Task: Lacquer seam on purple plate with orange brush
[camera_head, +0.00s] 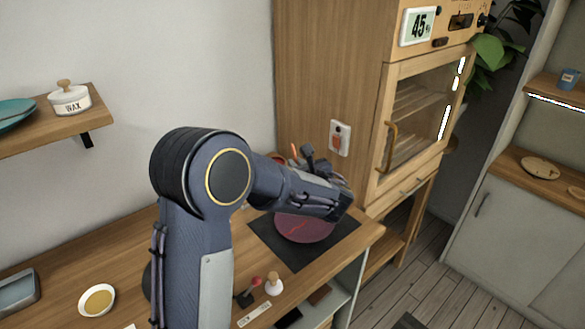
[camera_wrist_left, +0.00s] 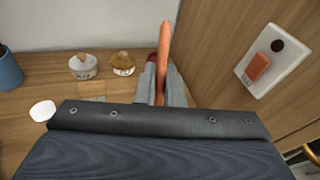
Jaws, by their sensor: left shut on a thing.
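The purple plate (camera_head: 308,232) lies on a dark mat (camera_head: 272,243) at the right end of the wooden table in the head view. In the head view a bit of orange handle (camera_head: 295,152) shows above my wrist, beyond the plate. My right gripper is out of view.
Two lidded jars, white (camera_wrist_left: 83,67) and yellow (camera_wrist_left: 123,65), stand by the wall. A wall switch (camera_head: 340,138) and a tall wooden cabinet (camera_head: 330,60) border the table's far right. A bowl (camera_head: 97,300), a red-topped tool (camera_head: 256,282) and a stamp-like knob (camera_head: 274,285) stand nearer.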

